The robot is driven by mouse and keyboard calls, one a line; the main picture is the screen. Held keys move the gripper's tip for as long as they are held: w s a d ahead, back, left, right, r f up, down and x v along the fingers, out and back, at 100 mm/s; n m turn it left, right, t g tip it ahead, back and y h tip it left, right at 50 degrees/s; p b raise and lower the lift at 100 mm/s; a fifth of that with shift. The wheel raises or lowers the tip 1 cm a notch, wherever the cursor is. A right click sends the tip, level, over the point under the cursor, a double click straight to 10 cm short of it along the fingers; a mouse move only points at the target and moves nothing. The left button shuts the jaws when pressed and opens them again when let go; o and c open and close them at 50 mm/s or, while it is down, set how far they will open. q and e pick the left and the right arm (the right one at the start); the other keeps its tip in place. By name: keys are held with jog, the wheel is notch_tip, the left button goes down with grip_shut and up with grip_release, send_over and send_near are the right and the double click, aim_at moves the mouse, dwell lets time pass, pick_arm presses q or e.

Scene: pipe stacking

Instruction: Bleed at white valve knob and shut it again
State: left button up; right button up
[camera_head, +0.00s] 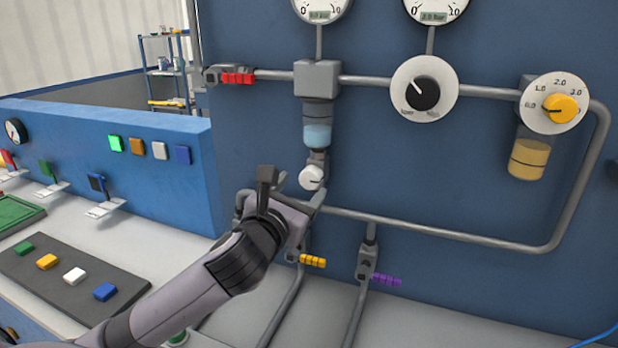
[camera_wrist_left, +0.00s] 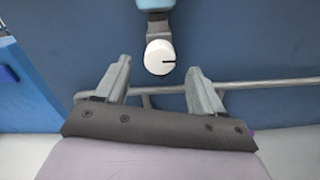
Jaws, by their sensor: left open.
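The white valve knob (camera_head: 312,178) sits under the clear bowl with blue liquid (camera_head: 317,133) on the blue panel. In the left wrist view the knob (camera_wrist_left: 159,57) shows a dark line pointing right. My left gripper (camera_head: 286,190) is just below and left of the knob in the head view. In the left wrist view my left gripper (camera_wrist_left: 157,78) is open, with its two fingers apart on either side below the knob. Nothing is between the fingers, and they appear clear of the knob. My right gripper is not in view.
Grey pipes (camera_head: 450,236) run across the panel below the knob. A red-handled valve (camera_head: 238,78) is at upper left. Orange (camera_head: 313,261) and purple (camera_head: 386,281) valve handles are below. A black dial (camera_head: 422,93) and a yellow knob (camera_head: 561,108) are to the right.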

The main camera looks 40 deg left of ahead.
aim_at(308, 180)
pick_arm(q)
jog(key=shift+x, duration=2.3)
jog(key=shift+c, duration=0.4)
jog(key=c, duration=1)
